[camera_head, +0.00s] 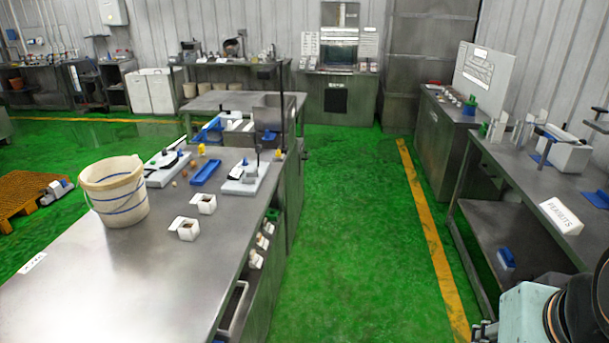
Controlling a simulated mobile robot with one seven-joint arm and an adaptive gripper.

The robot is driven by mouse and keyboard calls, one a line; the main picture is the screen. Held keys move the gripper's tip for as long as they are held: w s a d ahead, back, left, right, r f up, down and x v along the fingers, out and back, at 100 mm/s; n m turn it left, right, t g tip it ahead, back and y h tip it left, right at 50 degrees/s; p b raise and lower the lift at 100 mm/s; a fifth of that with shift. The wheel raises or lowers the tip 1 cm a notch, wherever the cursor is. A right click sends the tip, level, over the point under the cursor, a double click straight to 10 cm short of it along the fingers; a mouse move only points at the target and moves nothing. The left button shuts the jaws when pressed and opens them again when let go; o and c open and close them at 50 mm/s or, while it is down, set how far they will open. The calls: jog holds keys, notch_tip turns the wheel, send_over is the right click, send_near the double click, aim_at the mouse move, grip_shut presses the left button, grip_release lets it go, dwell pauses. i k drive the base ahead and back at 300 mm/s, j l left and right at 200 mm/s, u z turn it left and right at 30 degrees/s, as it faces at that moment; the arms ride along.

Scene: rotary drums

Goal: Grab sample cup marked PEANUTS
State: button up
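A white block-shaped piece (561,216) with dark lettering lies at the front edge of the right-hand bench. Its lettering resembles PEANUTS, but is too blurred to read surely, and I cannot tell whether it is a cup or a sign. Two small white square cups stand on the left bench, a nearer cup (186,230) and a farther cup (205,204). Each has a white tab, and no wording is legible on them. At the bottom right corner, pale green and dark parts seem to belong to my arm. My gripper's fingers cannot be made out clearly there.
A white bucket (113,192) stands on the left steel bench (150,275), with scales and a blue tray (205,173) behind the cups. More small white items sit on a shelf below its right edge. The green aisle (350,220) between the benches is clear.

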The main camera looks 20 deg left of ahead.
aim_at(185, 229)
jog(key=i+u, duration=0.25)
jog(key=i, duration=0.3)
jog(key=i+u, duration=0.25)
jog(key=i, duration=0.3)
jog(key=i+u, duration=0.45)
jog(key=i+l+u, duration=0.1)
jog(key=i+u, duration=0.35)
jog(key=i+j+u, duration=0.15)
jog(key=i+u, duration=0.15)
jog(key=u, duration=0.2)
jog(key=i+u, duration=0.25)
jog(key=u, duration=0.25)
jog(key=i+z, duration=0.15)
jog(key=z, duration=6.1)
